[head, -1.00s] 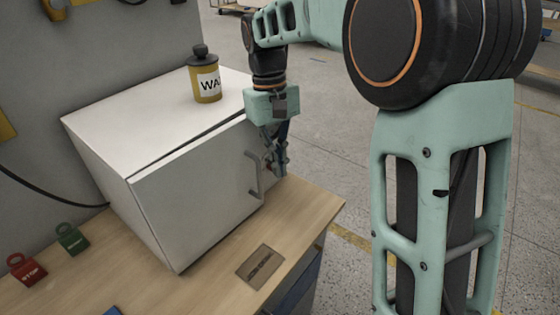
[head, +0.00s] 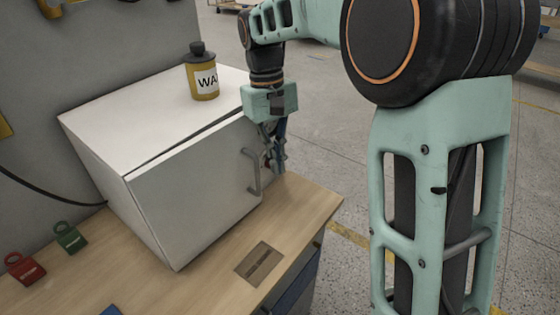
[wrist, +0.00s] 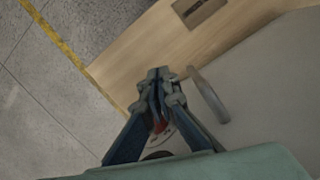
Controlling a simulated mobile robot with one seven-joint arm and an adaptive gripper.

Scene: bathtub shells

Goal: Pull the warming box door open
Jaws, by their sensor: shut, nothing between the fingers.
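The warming box (head: 100,150) is a white cabinet on the wooden bench. Its door (head: 195,195) faces the front, with a narrow dark gap along the top edge. The grey bar handle (head: 252,172) is on the door's right side and also shows in the wrist view (wrist: 208,95). My gripper (head: 275,168) is at the right end of the box, just right of the handle. In the wrist view its fingertips (wrist: 160,75) are together, empty, and beside the handle, not around it. Whether a finger touches the handle I cannot tell.
A yellow bottle with a dark cap (head: 203,78) stands on top of the box. A brown plate (head: 259,263) lies on the bench (head: 215,265) before the door. The bench edge is close to my gripper.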

